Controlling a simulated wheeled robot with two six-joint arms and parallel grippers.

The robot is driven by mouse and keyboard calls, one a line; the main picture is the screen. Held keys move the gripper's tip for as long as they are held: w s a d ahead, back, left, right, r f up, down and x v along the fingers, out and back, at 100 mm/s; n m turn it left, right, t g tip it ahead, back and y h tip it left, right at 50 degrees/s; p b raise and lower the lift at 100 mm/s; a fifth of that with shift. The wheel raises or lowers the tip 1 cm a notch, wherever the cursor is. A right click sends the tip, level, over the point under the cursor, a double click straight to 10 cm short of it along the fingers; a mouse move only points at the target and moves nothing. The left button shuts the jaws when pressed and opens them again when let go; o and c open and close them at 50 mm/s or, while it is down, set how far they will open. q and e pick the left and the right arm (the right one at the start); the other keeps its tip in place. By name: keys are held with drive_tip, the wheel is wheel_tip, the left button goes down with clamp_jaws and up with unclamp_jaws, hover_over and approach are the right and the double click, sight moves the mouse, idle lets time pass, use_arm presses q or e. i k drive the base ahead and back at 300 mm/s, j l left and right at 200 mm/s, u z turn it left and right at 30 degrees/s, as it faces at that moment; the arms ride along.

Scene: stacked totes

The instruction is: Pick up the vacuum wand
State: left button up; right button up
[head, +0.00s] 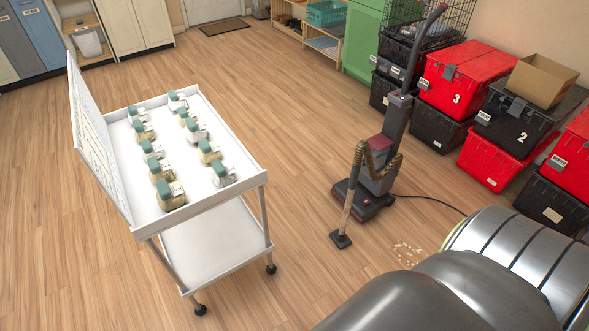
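The vacuum wand (348,205) is a slim tan tube with a dark flat nozzle at its foot on the floor. The cleaner is grey and dark red, with a long handle rising to the upper right. Neither of my grippers shows in the head view.
A white cart (212,204) with several green-lidded jars stands at left. Stacked black and red totes (467,72) line the right side. A dark cord (430,198) and scattered pale bits (408,254) lie on the floor. Floor between cart and vacuum is clear.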

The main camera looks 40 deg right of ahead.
sight(339, 237)
drive_tip(key=l+u, duration=0.2)
drive_tip(key=u, duration=0.3)
drive_tip(key=l+u, duration=0.2)
drive_tip(key=u, duration=0.3)
drive_tip(key=l+u, duration=0.2)
drive_tip(key=u, duration=0.3)
drive_tip(key=l+u, duration=0.2)
drive_tip(key=u, duration=0.25)
drive_tip(key=k+l+u, duration=0.2)
drive_tip(key=u, duration=0.25)
drive_tip(key=k+l+u, duration=0.4)
drive_tip(key=k+u, duration=0.15)
drive_tip(key=u, duration=0.3)
drive_tip(key=k+z, duration=0.3)
drive_tip(key=k+l+z, duration=0.25)
drive_tip(key=k, duration=0.25)
drive_tip(key=k+l+z, duration=0.3)
drive_tip(key=k+j, duration=0.05)
